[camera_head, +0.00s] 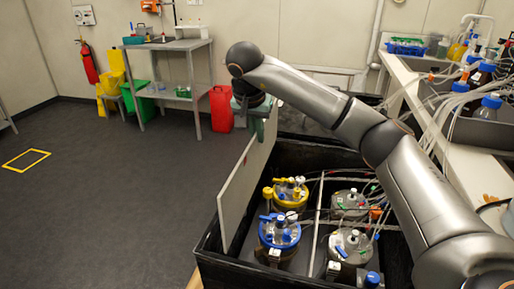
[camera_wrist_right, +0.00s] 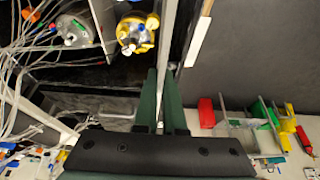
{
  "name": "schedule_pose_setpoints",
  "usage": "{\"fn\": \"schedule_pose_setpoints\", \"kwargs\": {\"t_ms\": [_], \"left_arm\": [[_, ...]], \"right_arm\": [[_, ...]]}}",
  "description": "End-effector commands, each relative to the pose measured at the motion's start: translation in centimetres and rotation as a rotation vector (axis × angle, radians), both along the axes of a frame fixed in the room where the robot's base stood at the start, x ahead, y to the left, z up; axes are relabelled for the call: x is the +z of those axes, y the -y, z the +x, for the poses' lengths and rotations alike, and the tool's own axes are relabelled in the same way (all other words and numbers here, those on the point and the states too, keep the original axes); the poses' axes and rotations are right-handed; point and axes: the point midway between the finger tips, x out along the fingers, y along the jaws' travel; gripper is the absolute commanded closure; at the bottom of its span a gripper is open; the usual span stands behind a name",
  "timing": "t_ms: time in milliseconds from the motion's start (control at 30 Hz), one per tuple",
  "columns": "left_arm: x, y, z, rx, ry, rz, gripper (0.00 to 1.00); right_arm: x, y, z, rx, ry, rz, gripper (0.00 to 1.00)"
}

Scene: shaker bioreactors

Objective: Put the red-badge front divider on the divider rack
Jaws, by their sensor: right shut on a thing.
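A flat pale divider panel (camera_head: 238,195) stands upright along the left side of the black shaker box (camera_head: 310,150). My right gripper (camera_head: 260,118) is shut on its far upper end. In the right wrist view the gripper's green fingers (camera_wrist_right: 162,105) close on the panel, which shows nearly edge-on as a pale strip (camera_wrist_right: 168,35). I cannot tell whether the panel's lower edge touches the box. I cannot pick out the divider rack in either view. My left gripper is out of view.
Yellow-topped (camera_head: 290,192) and blue-topped (camera_head: 279,235) vessels stand in the box close to the panel, with others to their right and loose tubing above. A grey bench (camera_head: 170,45) and red canister (camera_head: 221,108) stand behind.

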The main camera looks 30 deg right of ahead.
Motion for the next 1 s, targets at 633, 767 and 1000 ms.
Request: {"fn": "schedule_pose_setpoints", "kwargs": {"t_ms": [633, 767, 1000], "left_arm": [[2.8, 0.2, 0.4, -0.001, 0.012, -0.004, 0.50], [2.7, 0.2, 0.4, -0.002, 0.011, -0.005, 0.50], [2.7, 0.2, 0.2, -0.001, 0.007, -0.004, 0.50]], "right_arm": [[3.7, 0.0, 0.0, 0.001, 0.000, 0.000, 1.00], [3.6, 0.0, 0.0, 0.001, 0.000, 0.000, 1.00], [3.6, 0.0, 0.0, 0.001, 0.000, 0.000, 1.00]]}}
